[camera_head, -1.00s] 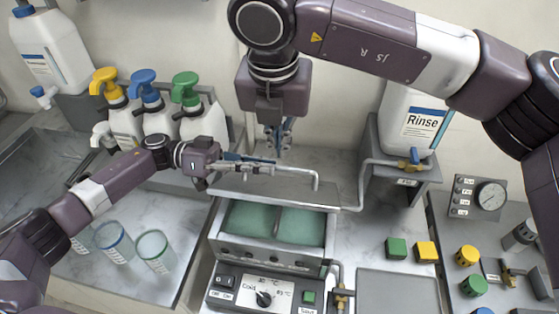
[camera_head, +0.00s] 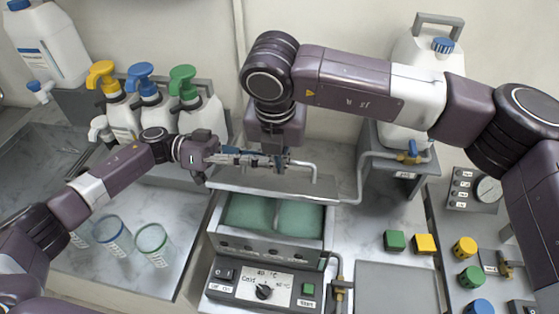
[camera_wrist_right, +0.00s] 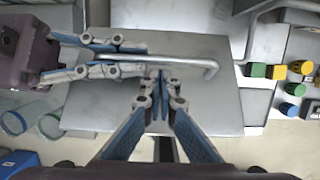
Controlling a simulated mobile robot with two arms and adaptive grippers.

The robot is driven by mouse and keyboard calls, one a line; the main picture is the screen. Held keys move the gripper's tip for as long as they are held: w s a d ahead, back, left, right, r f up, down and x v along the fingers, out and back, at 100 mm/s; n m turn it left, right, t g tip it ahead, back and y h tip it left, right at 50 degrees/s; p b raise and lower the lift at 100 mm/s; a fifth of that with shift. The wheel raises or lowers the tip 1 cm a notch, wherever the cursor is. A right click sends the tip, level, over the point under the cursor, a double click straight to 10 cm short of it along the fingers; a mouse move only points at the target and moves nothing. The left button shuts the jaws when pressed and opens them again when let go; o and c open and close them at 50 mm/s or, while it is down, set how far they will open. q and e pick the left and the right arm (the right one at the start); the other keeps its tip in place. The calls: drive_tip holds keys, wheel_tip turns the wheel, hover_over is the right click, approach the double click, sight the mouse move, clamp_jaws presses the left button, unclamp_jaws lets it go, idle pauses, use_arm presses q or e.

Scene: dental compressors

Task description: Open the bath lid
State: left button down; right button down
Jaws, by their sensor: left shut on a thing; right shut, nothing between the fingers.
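The bath (camera_head: 268,247) stands in the middle of the head view, with two green compartments (camera_head: 246,212) visible inside. Its grey metal lid (camera_head: 325,187) is raised at the back and looks strongly foreshortened. In the right wrist view the lid (camera_wrist_right: 210,118) is a broad plate with a bent bar handle (camera_wrist_right: 185,61). My left gripper (camera_head: 285,161) is shut on the handle; this also shows in the right wrist view (camera_wrist_right: 143,57). My right gripper (camera_wrist_right: 160,76) is shut and empty, over the lid just below the handle. In the head view its fingers are partly hidden behind my left gripper.
Pump bottles with yellow, blue and green (camera_head: 182,82) tops stand left. Two clear cups (camera_head: 152,239) stand on the left counter. A pipe with a blue valve (camera_head: 411,153) and a white jug (camera_head: 428,80) are right. Green and yellow blocks (camera_head: 425,244) lie beside a grey plate (camera_head: 397,285).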

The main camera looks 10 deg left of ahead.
use_arm(q)
drive_tip(key=shift+r, duration=0.1)
use_arm(e)
drive_tip(key=shift+w+r, duration=0.15)
drive_tip(key=shift+w, duration=0.35)
use_arm(q)
drive_tip(key=shift+s+d, duration=0.15)
drive_tip(key=shift+s, duration=0.05)
use_arm(e)
drive_tip(key=shift+w+d+r, duration=0.15)
drive_tip(key=shift+w, duration=0.25)
use_arm(q)
drive_tip(key=c, duration=2.4)
unclamp_jaws()
drive_tip(key=o, duration=0.4)
drive_tip(key=shift+w, duration=0.1)
drive_tip(key=shift+w+a, duration=0.1)
drive_tip(key=shift+a, duration=0.15)
